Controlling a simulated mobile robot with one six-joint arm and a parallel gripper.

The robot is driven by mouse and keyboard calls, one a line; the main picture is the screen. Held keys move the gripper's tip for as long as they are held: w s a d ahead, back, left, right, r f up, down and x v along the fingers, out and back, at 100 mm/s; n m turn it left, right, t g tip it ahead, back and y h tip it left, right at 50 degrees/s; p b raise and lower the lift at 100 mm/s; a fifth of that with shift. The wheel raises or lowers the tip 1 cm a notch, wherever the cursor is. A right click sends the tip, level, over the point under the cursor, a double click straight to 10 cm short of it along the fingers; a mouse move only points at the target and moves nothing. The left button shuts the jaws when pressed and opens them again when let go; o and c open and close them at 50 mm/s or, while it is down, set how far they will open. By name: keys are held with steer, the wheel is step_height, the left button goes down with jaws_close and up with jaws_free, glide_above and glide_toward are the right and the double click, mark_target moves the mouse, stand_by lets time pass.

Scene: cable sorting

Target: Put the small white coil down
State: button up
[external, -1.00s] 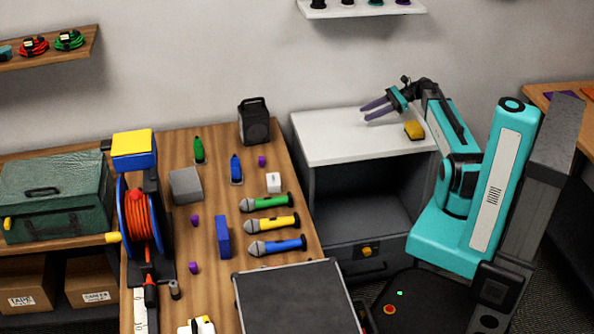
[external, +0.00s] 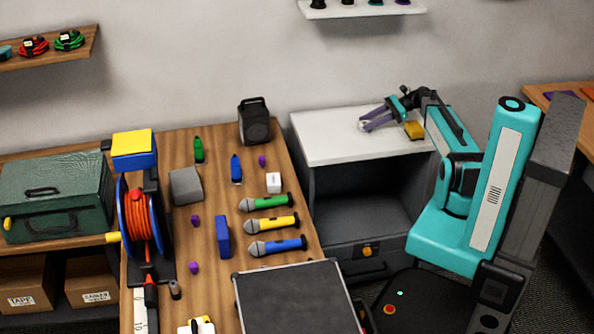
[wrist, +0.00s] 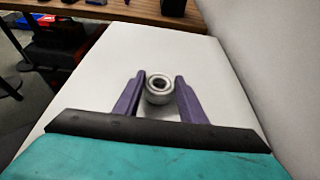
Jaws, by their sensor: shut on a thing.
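The small white coil (wrist: 159,88) is a pale ring with a dark centre, between the purple fingers of my gripper (wrist: 157,88) in the wrist view. My gripper is shut on it. The coil is too small there to make out clearly. I cannot tell whether it touches the cabinet top.
A yellow block (external: 414,130) lies on the cabinet top, right of my gripper. The front and left of the top are clear. A wall stands close behind. The wooden table (external: 215,245) at left holds microphones, a black speaker (external: 254,121) and a cable reel (external: 140,215).

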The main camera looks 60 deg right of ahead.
steer(key=o, duration=1.1)
steer(key=shift+s+d+r, duration=0.1)
steer(key=shift+r, duration=0.05)
steer(key=b+v, duration=0.1)
steer(key=v, duration=1)
steer(key=shift+s+d+r, duration=0.2)
steer(key=shift+o, duration=0.4)
